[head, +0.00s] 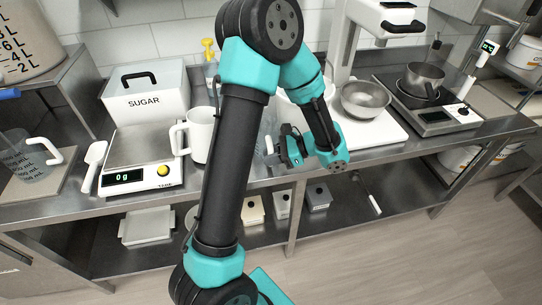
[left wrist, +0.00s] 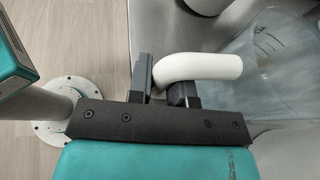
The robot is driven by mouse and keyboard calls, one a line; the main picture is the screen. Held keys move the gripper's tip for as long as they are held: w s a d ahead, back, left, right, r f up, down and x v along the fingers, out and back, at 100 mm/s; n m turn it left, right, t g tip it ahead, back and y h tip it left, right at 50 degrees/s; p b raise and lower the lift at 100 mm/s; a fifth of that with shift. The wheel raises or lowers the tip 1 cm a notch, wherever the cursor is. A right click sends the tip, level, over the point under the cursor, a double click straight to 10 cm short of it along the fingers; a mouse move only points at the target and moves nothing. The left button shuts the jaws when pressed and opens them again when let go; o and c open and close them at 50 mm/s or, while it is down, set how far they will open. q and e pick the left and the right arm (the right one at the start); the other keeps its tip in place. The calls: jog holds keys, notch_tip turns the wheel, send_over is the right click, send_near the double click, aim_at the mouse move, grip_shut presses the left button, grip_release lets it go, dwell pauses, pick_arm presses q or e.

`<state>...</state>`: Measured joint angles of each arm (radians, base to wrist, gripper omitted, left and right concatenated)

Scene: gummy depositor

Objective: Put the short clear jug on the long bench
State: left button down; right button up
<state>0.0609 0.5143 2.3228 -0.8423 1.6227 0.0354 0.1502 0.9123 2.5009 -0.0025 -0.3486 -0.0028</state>
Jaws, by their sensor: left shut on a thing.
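My left gripper (head: 281,150) is at the front edge of the long bench (head: 352,157), near its middle. In the left wrist view the gripper (left wrist: 163,84) is shut on the white handle (left wrist: 205,66) of a clear jug (left wrist: 272,58). In the head view that jug is mostly hidden behind my arm. I cannot tell whether its base touches the bench. Another clear jug (head: 28,160) with a white handle and markings stands on a board at the far left. My right gripper is not in view.
A scale (head: 140,162), a sugar box (head: 147,95), a white mug (head: 199,135) and a scoop (head: 94,160) are left of my arm. A steel bowl (head: 365,98) and a hot plate with a pot (head: 423,80) are to the right. A lower shelf (head: 340,205) holds small boxes.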

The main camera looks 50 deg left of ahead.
pick_arm(q)
jog(key=c, duration=1)
grip_release()
jog(key=shift+c, duration=0.2)
jog(key=shift+f, duration=0.2)
jog(key=v, duration=1.7)
jog(key=shift+r, duration=0.25)
jog(key=shift+w, duration=0.15)
